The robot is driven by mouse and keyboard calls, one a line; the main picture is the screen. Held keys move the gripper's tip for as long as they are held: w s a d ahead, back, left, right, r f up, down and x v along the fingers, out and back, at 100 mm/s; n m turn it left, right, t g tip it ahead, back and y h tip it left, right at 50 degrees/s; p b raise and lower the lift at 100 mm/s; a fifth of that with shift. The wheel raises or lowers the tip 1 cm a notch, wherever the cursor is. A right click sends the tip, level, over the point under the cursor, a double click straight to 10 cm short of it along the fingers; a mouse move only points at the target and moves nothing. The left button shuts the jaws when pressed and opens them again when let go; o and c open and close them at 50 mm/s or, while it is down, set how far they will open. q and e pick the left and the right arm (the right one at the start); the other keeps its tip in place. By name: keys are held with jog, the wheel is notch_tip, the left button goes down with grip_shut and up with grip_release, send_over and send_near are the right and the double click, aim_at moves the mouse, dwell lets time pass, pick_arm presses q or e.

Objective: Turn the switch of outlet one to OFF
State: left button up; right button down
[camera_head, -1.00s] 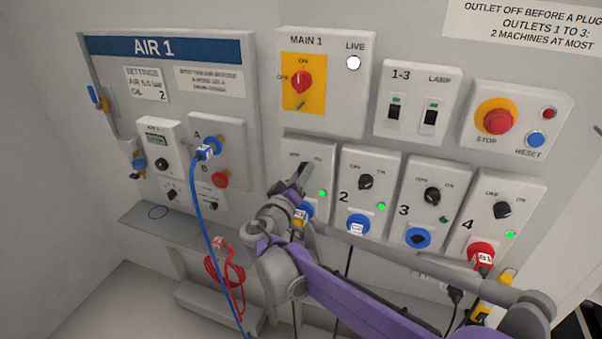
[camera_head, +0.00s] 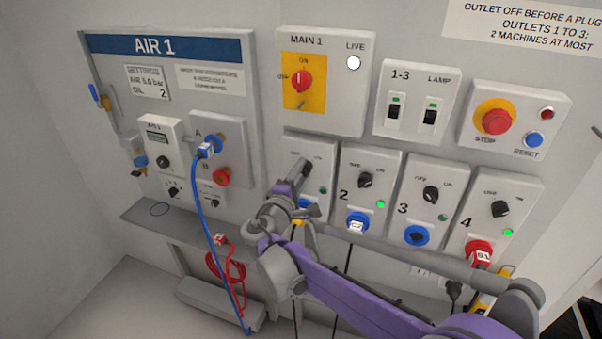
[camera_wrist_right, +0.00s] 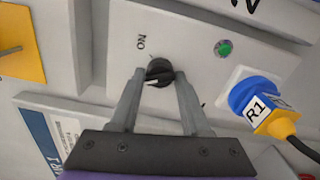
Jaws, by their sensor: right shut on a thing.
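The switch of outlet one, a black knob (camera_wrist_right: 160,72), sits on a pale panel (camera_head: 296,152) at the left of the outlet row. My right gripper (camera_head: 304,168) is shut on this knob. In the wrist view one grey finger of my right gripper (camera_wrist_right: 158,78) lies on each side of it. The knob's white mark points to the lower left there, away from the ON label; the OFF label is hidden. The outlet's lamp (camera_head: 322,190) is dark green in the head view. A yellow plug R1 (camera_wrist_right: 270,110) sits in the blue socket (camera_wrist_right: 247,92). My left gripper is out of view.
Outlets two (camera_head: 350,157), three (camera_head: 413,170) and four (camera_head: 520,188) stand to the right; the lamps of two and four glow green. The MAIN 1 panel (camera_head: 350,100) is above. The AIR 1 panel (camera_head: 220,80), with a blue hose (camera_head: 214,235), is at the left.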

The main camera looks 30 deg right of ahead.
jog(key=shift+n, duration=1.6)
jog(key=shift+c, duration=2.1)
grip_release()
jog(key=shift+a, duration=0.1)
jog(key=v, duration=1)
jog(key=shift+s+a, duration=0.2)
